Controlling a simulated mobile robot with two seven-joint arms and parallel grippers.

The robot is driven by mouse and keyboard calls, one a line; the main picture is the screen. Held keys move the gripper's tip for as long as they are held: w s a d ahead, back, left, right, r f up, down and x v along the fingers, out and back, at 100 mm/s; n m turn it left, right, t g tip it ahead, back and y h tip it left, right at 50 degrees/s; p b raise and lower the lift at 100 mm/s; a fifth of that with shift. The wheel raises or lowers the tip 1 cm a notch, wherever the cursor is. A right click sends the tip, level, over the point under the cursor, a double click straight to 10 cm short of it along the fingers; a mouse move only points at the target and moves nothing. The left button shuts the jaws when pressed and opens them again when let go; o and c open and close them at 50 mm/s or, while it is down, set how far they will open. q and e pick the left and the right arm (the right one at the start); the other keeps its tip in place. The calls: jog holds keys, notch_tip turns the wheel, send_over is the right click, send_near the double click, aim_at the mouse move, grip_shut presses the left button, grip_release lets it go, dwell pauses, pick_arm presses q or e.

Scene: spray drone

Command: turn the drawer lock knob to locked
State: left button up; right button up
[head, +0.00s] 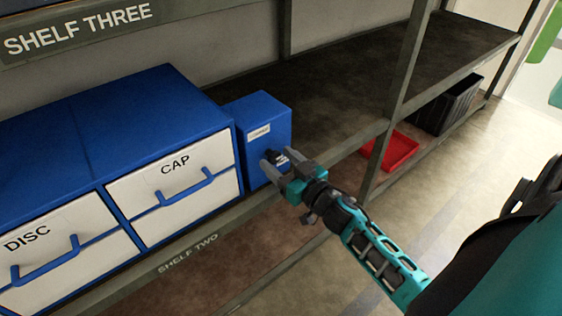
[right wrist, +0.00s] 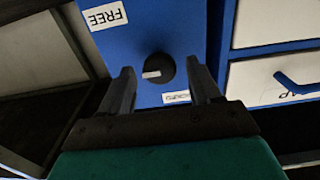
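A small blue lock box (head: 257,113) stands on the shelf at the right end of the drawer unit. Its dark round knob (right wrist: 158,68) carries a white mark that points left in the right wrist view. A FREE label (right wrist: 105,15) is at upper left there and a second label (right wrist: 177,97), partly hidden by a finger, at lower right. My right gripper (head: 277,157) is open at the box front, its fingers (right wrist: 163,83) on either side of the knob with gaps showing. Whether the fingertips reach past the knob's face is unclear. My left gripper is out of view.
The blue unit with white CAP (head: 190,196) and DISC (head: 70,246) drawers stands left of the box. A shelf post (head: 408,75) rises to the right. A red tray (head: 391,151) and black crate (head: 446,106) sit lower. The shelf right of the box is bare.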

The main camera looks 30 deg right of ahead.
jog(key=c, duration=1)
jog(key=shift+o, duration=0.2)
jog(key=shift+n, duration=0.4)
jog(key=n+p, duration=0.1)
jog(key=n, duration=0.2)
jog(key=shift+n, duration=0.4)
jog(key=n, duration=0.4)
jog(key=shift+n, duration=0.3)
jog(key=n, duration=0.4)
jog(key=shift+a+f, duration=0.1)
jog(key=shift+n+b, duration=0.6)
jog(key=shift+n, duration=1.8)
jog(key=o, duration=1)
